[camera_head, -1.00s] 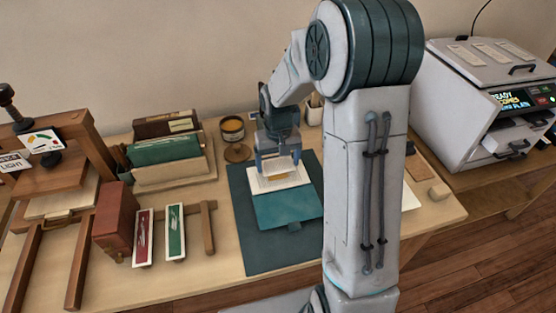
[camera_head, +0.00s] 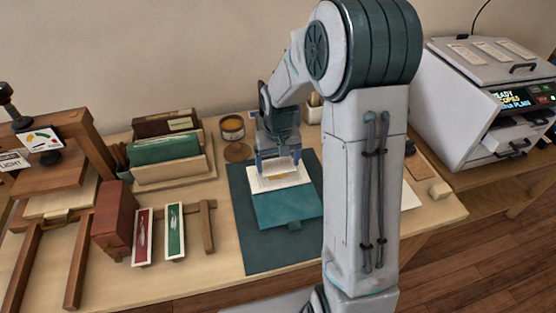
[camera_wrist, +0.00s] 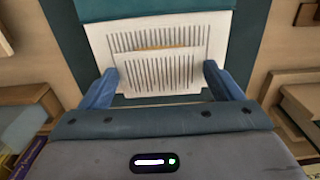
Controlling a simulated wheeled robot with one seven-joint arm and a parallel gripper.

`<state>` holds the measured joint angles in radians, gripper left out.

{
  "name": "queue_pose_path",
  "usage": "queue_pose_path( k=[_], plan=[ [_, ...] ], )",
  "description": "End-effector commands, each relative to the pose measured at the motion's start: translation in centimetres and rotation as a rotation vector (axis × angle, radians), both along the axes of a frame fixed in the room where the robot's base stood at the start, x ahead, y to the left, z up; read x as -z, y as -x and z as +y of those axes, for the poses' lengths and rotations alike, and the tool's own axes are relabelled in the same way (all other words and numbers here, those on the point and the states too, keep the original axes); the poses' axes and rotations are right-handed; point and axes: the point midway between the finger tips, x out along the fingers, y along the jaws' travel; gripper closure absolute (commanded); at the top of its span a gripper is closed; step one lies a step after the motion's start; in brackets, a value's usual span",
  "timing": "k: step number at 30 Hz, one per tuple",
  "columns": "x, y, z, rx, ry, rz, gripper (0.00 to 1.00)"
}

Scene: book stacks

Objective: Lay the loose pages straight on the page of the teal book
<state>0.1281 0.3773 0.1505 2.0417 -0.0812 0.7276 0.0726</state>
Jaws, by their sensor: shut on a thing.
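The teal book (camera_head: 285,210) lies open on a dark mat, its white lined page (camera_head: 262,186) on the far side. The page also shows in the wrist view (camera_wrist: 100,40), with a yellowish patch (camera_wrist: 172,50) partly hidden. My gripper (camera_head: 279,168) is over this page, its blue fingers at either side of the loose pages (camera_wrist: 160,74). It is shut on their side edges. The loose pages look nearly square to the book's page in the wrist view. I cannot tell whether they touch it.
The dark mat (camera_head: 255,255) has bare room in front of the book. A file rack (camera_head: 170,175), a red-brown block (camera_head: 113,220) and two framed strips stand left. A round tin (camera_head: 231,128) is behind.

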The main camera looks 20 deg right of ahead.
Motion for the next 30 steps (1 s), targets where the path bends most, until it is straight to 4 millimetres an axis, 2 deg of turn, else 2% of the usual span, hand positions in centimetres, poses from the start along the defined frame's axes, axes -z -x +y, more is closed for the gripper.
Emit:
queue_pose_path(
  k=[30],
  plan=[
    [1.08, 0.01, 0.00, 0.000, 0.000, 0.000, 0.35]
  ],
)
